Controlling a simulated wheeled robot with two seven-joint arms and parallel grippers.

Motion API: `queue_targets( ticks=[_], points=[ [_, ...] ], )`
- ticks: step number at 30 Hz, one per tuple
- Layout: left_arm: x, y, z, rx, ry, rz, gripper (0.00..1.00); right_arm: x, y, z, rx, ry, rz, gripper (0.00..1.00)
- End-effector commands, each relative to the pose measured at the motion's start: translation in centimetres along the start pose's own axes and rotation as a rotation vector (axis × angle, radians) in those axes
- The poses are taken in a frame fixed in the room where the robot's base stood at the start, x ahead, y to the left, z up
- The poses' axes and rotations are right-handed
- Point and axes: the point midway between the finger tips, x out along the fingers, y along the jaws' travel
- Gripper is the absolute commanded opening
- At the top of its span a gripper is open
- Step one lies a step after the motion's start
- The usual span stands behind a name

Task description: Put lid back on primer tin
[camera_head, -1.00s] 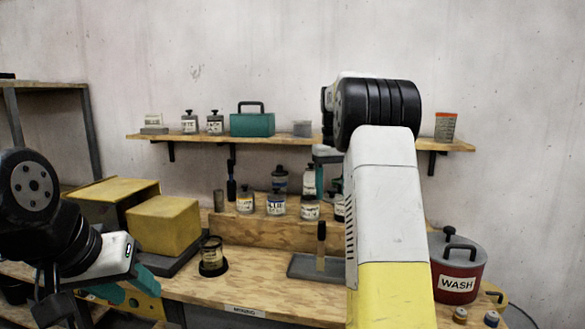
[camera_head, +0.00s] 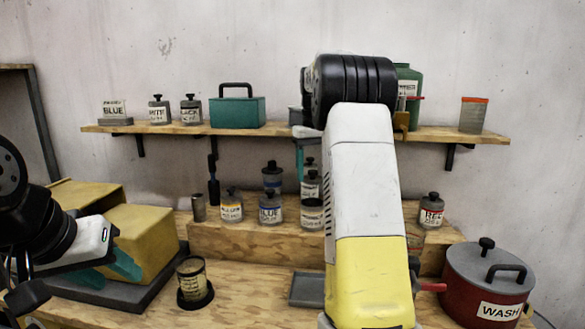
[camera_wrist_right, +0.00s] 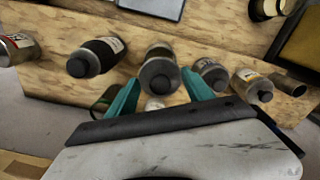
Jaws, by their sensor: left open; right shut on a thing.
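An open-looking tin (camera_head: 192,276) with a pale label stands on a black round base at the front left of the bench; I cannot read its label. In the head view my arm hides most of this gripper. I cannot tell whether this jar is lifted, and I cannot pick out a separate loose lid. My left gripper (camera_head: 118,268) is open at the lower left, in front of a yellow block.
Several labelled jars (camera_head: 231,205) stand on the raised wooden step. A red pot (camera_head: 468,298) marked WASH stands at the right. A green container (camera_head: 408,84) on the wall shelf (camera_head: 460,134) is partly hidden by my arm. A grey tray (camera_head: 306,288) lies mid-bench.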

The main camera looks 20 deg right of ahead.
Motion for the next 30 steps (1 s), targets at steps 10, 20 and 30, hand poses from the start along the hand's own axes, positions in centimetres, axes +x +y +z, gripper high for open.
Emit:
queue_targets(
  ticks=[10,20,30],
  points=[
    [0.0,0.0,0.0,0.0,0.0,0.0,0.44,3.0,-0.1,0.1,-0.001,-0.003,-0.001,0.22],
    [0.0,0.0,0.0,0.0,0.0,0.0,0.44,5.6,0.0,0.0,0.0,-0.001,0.0,0.22],
    [0.0,0.0,0.0,0.0,0.0,0.0,0.44,6.2,0.0,0.0,0.0,-0.001,0.0,0.22]
  ],
)
